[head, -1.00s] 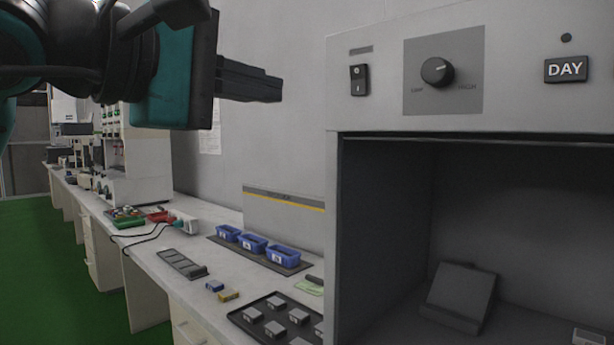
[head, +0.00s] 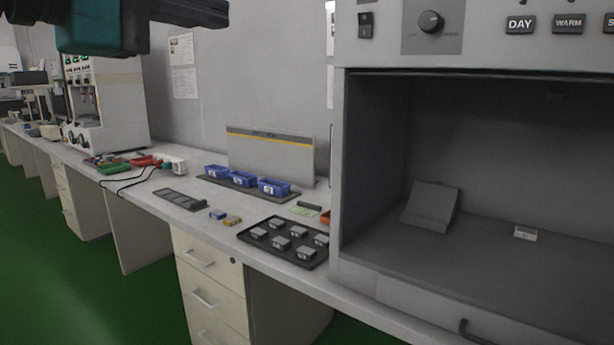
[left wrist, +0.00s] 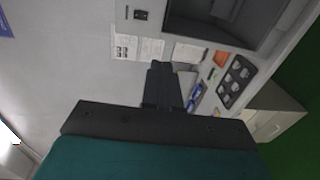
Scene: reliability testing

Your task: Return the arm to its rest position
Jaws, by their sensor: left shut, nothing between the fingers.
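My left gripper (head: 190,12) shows at the top left of the head view, raised well above the bench. Its dark fingers are together with nothing between them, and its teal body is partly cut off by the frame's top edge. In the left wrist view the shut fingers (left wrist: 162,85) point up the picture, in front of the wall and the bench. My right gripper is in neither view.
A grey viewing booth (head: 470,110) fills the right, with a stand (head: 431,206) and a small block (head: 525,233) inside. On the bench are a black tray (head: 245,236) with several grey blocks, blue bins (head: 243,179) and a slotted holder (head: 178,199). Green floor is free at left.

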